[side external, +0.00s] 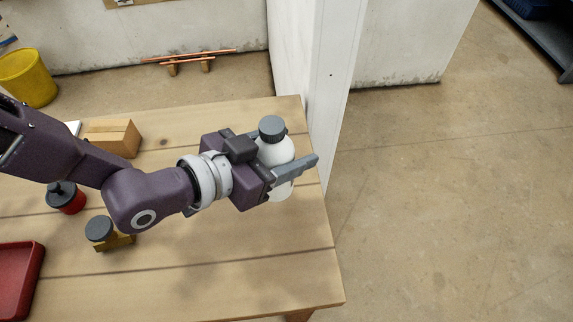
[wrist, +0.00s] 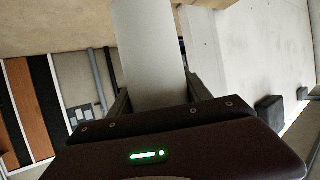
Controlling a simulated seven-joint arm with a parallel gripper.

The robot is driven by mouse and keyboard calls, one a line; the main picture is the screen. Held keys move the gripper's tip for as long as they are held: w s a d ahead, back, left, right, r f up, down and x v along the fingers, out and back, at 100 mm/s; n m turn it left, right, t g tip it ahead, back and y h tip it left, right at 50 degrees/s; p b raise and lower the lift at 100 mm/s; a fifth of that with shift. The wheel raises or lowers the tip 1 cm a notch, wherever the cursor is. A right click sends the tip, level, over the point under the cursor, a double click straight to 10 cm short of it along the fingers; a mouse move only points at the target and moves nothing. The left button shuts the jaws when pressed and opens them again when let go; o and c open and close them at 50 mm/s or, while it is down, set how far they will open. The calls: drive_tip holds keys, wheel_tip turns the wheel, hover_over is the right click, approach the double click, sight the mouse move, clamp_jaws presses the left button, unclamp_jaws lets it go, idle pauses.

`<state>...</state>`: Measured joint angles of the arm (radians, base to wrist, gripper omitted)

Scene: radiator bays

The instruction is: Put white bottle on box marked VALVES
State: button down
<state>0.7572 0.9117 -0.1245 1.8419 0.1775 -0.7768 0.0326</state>
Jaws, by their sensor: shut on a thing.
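The white bottle (side external: 279,153) has a grey cap and stands roughly upright between the fingers of my gripper (side external: 289,152), near the right end of the wooden table. My gripper is shut on its body. In the wrist view the bottle (wrist: 150,50) fills the space between the fingers. Whether its base touches the table is hard to tell. A brown cardboard box (side external: 113,137) sits at the back left of the table. No VALVES marking can be read on it from here.
A red jar with a dark lid (side external: 66,196), a grey-topped item on a small brown block (side external: 101,230) and a red tray (side external: 16,276) are on the left. A white partition (side external: 318,80) stands just behind the table's right end. The front middle of the table (side external: 210,275) is clear.

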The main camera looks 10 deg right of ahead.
wheel_tip(320, 180, up, 2)
drive_tip(key=shift+r, duration=0.1)
drive_tip(key=w+a+r+n+t+y, duration=0.2)
drive_tip(key=w+a, duration=0.6)
drive_tip(key=a, duration=0.1)
drive_tip(key=w+a+r+n+t+y, duration=0.1)
drive_tip(key=w+a+r+n, duration=0.1)
drive_tip(key=w+a, duration=0.6)
drive_tip(key=w+a+r+n+t+y, duration=0.1)
drive_tip(key=w+a+r+n+y, duration=0.15)
drive_tip(key=a, duration=0.75)
drive_tip(key=w+a+r+n+t+y, duration=0.1)
drive_tip(key=w+a, duration=0.2)
drive_tip(key=a, duration=0.6)
drive_tip(key=f, duration=0.6)
drive_tip(key=a+f, duration=0.1)
drive_tip(key=f, duration=0.3)
drive_tip(key=shift+s+a+f, duration=0.1)
drive_tip(key=shift+s, duration=0.05)
drive_tip(key=shift+f, duration=0.1)
drive_tip(key=shift+f, duration=0.1)
drive_tip(key=shift+c, duration=2.4)
unclamp_jaws()
drive_tip(key=shift+f, duration=0.1)
